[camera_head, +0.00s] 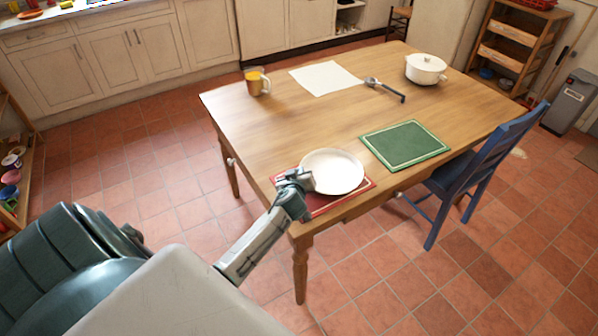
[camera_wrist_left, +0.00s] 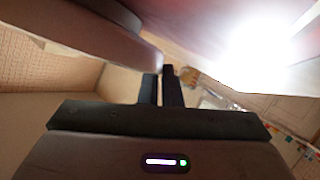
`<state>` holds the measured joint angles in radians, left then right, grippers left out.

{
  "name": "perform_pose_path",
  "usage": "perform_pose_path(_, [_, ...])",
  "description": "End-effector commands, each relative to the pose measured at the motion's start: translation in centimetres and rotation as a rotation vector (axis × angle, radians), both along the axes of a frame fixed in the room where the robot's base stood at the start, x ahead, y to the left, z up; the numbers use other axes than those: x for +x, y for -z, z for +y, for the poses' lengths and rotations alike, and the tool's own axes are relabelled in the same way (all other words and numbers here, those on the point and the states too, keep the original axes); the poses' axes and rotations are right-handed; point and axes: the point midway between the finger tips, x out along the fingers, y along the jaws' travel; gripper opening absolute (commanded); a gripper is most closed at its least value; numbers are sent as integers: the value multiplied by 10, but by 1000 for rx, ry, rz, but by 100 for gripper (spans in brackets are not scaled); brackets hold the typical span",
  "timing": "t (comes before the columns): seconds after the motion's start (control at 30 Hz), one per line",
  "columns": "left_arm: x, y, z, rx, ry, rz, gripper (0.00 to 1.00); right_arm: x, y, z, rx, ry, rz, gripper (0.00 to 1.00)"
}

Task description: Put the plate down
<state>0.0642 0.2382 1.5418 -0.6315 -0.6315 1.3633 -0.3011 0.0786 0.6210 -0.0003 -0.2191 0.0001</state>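A round white plate (camera_head: 332,171) is over the red placemat (camera_head: 326,205) at the table's near edge. It looks level; I cannot tell whether it touches the mat. My left gripper (camera_head: 309,181) is at the plate's left rim and looks shut on it. In the left wrist view the two dark fingers (camera_wrist_left: 162,88) are close together, with a narrow gap, and their tips meet a pale curved edge that seems to be the plate. The plate hides much of the red mat. My right gripper is not in view.
A blue chair (camera_head: 482,160) stands at the right side.

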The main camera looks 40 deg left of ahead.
Motion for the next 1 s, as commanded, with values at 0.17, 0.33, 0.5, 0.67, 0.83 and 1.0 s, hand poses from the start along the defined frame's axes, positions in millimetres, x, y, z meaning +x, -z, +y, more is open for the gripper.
perform_pose_path(0.17, [0, 0, 0, 0, 0, 0, 10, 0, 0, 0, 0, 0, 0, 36])
perform_pose_path(0.33, [0, 0, 0, 0, 0, 0, 26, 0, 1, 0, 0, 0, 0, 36])
perform_pose_path(0.5, [0, 0, 0, 0, 0, 0, 26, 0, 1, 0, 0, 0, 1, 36])
perform_pose_path(0.67, [-7, -2, -4, 0, 0, -1, 26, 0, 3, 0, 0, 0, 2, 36])
perform_pose_path(0.83, [-29, -10, -16, -1, 1, -1, 26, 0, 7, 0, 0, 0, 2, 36])
perform_pose_path(1.0, [-57, -22, -32, -2, 1, -2, 26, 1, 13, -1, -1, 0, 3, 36])
